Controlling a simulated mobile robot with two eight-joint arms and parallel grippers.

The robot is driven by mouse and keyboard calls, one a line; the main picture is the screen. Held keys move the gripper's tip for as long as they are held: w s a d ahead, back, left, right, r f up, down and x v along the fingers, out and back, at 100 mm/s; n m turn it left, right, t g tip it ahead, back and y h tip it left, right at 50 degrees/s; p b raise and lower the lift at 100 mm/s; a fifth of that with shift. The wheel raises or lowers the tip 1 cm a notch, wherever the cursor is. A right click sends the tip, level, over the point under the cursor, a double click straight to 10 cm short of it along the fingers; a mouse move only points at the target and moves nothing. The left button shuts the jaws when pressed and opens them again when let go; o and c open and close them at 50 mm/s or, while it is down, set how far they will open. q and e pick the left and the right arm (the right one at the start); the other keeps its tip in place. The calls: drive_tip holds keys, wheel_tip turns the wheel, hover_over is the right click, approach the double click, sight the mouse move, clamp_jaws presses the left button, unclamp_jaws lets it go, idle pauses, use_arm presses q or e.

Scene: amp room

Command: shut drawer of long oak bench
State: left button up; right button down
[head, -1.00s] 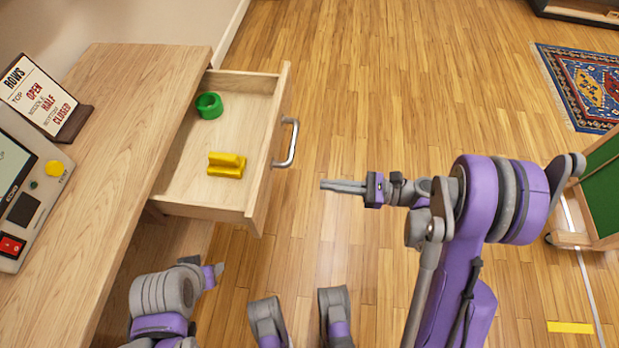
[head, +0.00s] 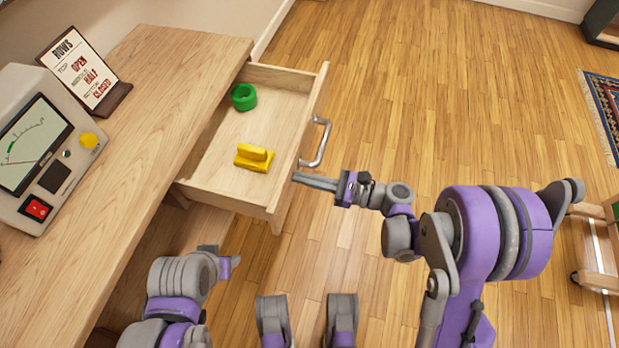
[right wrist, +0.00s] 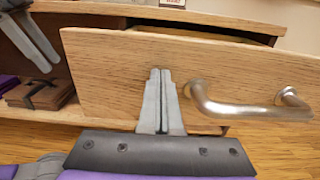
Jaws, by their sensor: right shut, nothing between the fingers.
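The long oak bench (head: 160,95) runs along the left of the head view. Its drawer (head: 215,175) stands pulled out, with a green ring (head: 243,97) and a yellow block (head: 254,158) inside. The drawer front carries a metal bar handle (head: 322,143), which also shows in the right wrist view (right wrist: 245,108). My right gripper (head: 297,178) is shut and empty, its tips at the drawer front beside the handle's near end. In the right wrist view the fingers (right wrist: 158,75) point at the front; I cannot tell whether they touch it. My left gripper (head: 232,264) is low, near the bench.
A meter box (head: 45,145) and a sign card (head: 82,70) stand on the bench top. A patterned rug (head: 603,105) lies at the far right. A wheeled wooden frame (head: 598,280) stands at the right edge. The floor beyond the drawer is clear.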

drive_tip(key=b, duration=0.2)
hover_over(219, 170)
drive_tip(key=d, duration=0.1)
drive_tip(key=shift+s, duration=0.25)
drive_tip(key=shift+w+a, duration=0.2)
drive_tip(key=shift+a, duration=0.3)
drive_tip(key=shift+r, duration=0.1)
drive_tip(key=shift+a, duration=0.1)
